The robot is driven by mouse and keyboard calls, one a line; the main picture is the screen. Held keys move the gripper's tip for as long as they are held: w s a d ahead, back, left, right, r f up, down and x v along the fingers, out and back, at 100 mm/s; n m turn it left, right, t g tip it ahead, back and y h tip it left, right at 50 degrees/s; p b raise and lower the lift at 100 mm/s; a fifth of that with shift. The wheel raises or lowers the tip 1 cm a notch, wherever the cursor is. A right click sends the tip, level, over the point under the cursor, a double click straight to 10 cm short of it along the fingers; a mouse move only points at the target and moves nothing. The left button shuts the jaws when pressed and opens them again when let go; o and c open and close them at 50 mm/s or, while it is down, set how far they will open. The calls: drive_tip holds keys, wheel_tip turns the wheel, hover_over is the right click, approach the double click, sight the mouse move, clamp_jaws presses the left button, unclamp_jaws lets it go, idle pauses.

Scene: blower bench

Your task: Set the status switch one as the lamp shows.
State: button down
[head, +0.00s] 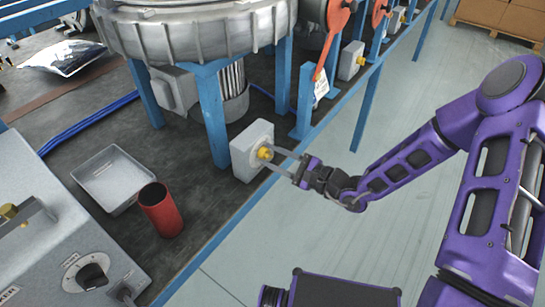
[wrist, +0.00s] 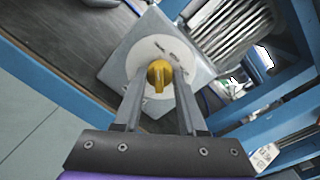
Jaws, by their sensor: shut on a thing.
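A grey switch box (head: 245,158) with a yellow knob (head: 264,152) stands at the bench's front edge by a blue post, in the middle of the head view. In the wrist view the yellow knob (wrist: 158,72) sits on a round pale plate (wrist: 134,60) with small dark marks too small to read. My gripper (head: 279,159) reaches in from the right and is shut on the knob. In the wrist view my gripper (wrist: 158,98) has one finger on each side of the knob, whose ridge runs roughly up and down. I cannot make out a lit lamp.
A large blower housing (head: 200,30) stands behind the box. A metal tray (head: 112,178), a red cylinder (head: 162,208) and a grey control box with a black dial (head: 92,275) are on the bench at left. Another switch box (head: 350,60) lies farther back.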

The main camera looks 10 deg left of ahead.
idle(0.4)
drive_tip(key=shift+c, duration=2.4)
unclamp_jaws()
drive_tip(key=p+v, duration=0.1)
drive_tip(key=v, duration=1.6)
drive_tip(key=shift+d, duration=0.2)
drive_tip(key=shift+r, duration=0.1)
